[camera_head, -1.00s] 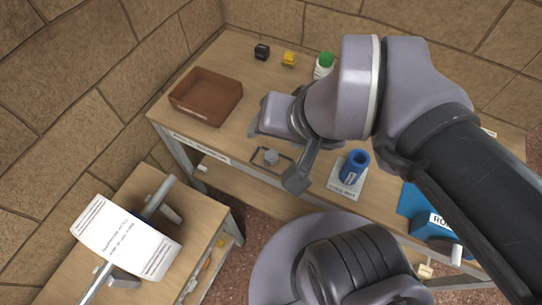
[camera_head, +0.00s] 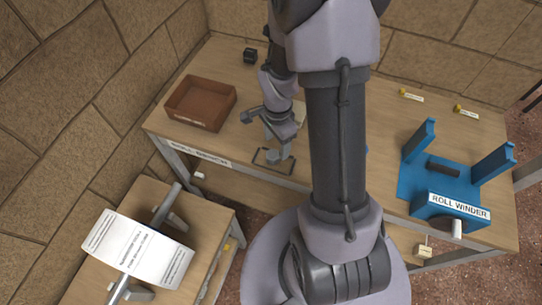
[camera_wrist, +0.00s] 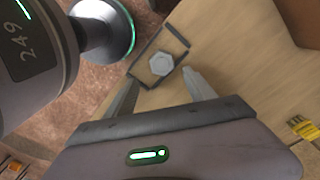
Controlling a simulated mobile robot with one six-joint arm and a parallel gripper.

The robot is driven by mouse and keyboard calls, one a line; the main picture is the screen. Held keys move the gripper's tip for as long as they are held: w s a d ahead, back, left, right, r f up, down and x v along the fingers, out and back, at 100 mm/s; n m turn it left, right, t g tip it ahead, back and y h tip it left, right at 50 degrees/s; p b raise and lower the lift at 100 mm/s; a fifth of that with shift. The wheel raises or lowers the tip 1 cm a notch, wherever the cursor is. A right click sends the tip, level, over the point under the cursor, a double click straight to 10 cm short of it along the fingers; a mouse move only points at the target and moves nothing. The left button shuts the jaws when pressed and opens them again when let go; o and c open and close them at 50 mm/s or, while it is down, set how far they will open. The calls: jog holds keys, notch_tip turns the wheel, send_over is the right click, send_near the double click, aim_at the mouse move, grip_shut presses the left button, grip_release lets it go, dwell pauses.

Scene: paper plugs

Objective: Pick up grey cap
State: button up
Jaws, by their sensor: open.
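The grey cap (camera_wrist: 160,64) is a small light-grey hexagonal piece lying inside a thin dark rectangular frame (camera_wrist: 141,77) on the wooden table, in the wrist view. In the head view, the cap (camera_head: 275,158) sits in the frame near the table's front edge, partly covered by my gripper. My gripper (camera_head: 267,135) is open and empty above the table, close to the cap. In the wrist view, the fingers of my gripper (camera_wrist: 160,88) are spread apart, with the cap ahead of and between their tips, not gripped.
A brown open box (camera_head: 187,119) stands left of my gripper on the table (camera_head: 215,62). A small black block (camera_head: 250,56) is at the back. A blue roll winder (camera_head: 425,184) stands at the right. A printed white sheet (camera_head: 137,250) hangs over a bar at lower left.

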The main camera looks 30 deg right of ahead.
aim_at(273, 154)
jog(key=f+b, duration=0.1)
jog(key=f, duration=0.3)
jog(key=a+f+b, duration=0.1)
jog(key=f, duration=0.1)
jog(key=shift+w+b, duration=0.25)
jog(key=shift+b, duration=0.05)
jog(key=shift+d+r, duration=0.1)
jog(key=shift+r, duration=0.05)
grip_shut()
